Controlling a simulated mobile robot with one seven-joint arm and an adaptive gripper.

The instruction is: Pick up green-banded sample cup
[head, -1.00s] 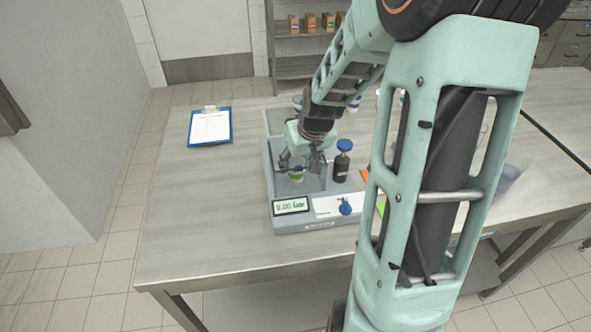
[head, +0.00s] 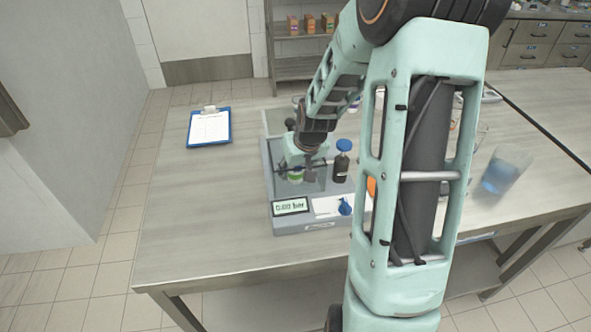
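The green-banded sample cup (head: 295,179) is small, pale and only partly visible in the head view. It stands inside the clear-walled bay of the grey filler machine (head: 318,224). My gripper (head: 297,172) points down into that bay, with its fingers around or just above the cup. The gripper's body hides most of the cup, and I cannot tell whether the fingers touch it.
A dark bottle with a blue cap (head: 342,162) stands close right of my gripper. A blue knob (head: 345,206) and display (head: 290,206) are at the machine's front. A beaker of blue liquid (head: 503,172) stands right. A clipboard (head: 209,127) lies left; the table's left side is clear.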

